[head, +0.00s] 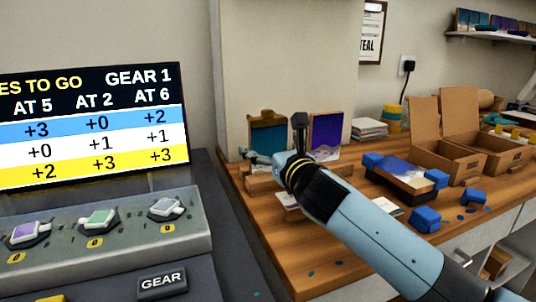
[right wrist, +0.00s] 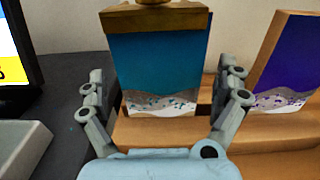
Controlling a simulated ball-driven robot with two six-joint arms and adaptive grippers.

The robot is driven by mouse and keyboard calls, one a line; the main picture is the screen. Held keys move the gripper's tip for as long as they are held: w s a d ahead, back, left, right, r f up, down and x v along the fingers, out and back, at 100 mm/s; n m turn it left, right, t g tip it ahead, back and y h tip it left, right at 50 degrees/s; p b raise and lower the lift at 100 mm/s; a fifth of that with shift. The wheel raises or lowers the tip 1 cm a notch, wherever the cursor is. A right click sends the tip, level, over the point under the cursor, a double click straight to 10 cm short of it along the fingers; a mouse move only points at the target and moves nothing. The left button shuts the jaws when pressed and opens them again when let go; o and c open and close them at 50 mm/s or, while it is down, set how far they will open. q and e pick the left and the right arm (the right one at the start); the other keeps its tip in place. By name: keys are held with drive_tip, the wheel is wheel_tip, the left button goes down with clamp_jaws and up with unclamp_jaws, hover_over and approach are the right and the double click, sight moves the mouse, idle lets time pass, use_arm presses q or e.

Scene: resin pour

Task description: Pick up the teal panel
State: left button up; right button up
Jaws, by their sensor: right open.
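The teal panel (head: 266,136) stands upright in a wooden stand (head: 236,181) on the workbench, with a brown wooden strip and knob along its top. In the right wrist view the panel (right wrist: 158,62) is straight ahead, teal above and white and grey with speckles near the bottom. My right gripper (head: 275,138) is open at the panel. In the wrist view its fingers (right wrist: 163,78) show on either side of the panel, with no clear contact. My left gripper is not in view.
A purple panel (head: 326,134) stands right of the teal one, close to my right gripper. A blue-topped piece (head: 402,178) lies among blue blocks (head: 425,219). Open cardboard boxes (head: 452,161) are at the right. A console with knobs and a screen (head: 92,128) stands at the left.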

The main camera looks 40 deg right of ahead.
drive_tip(key=shift+x, duration=1)
drive_tip(key=shift+c, duration=1.5)
drive_tip(key=c, duration=0.7)
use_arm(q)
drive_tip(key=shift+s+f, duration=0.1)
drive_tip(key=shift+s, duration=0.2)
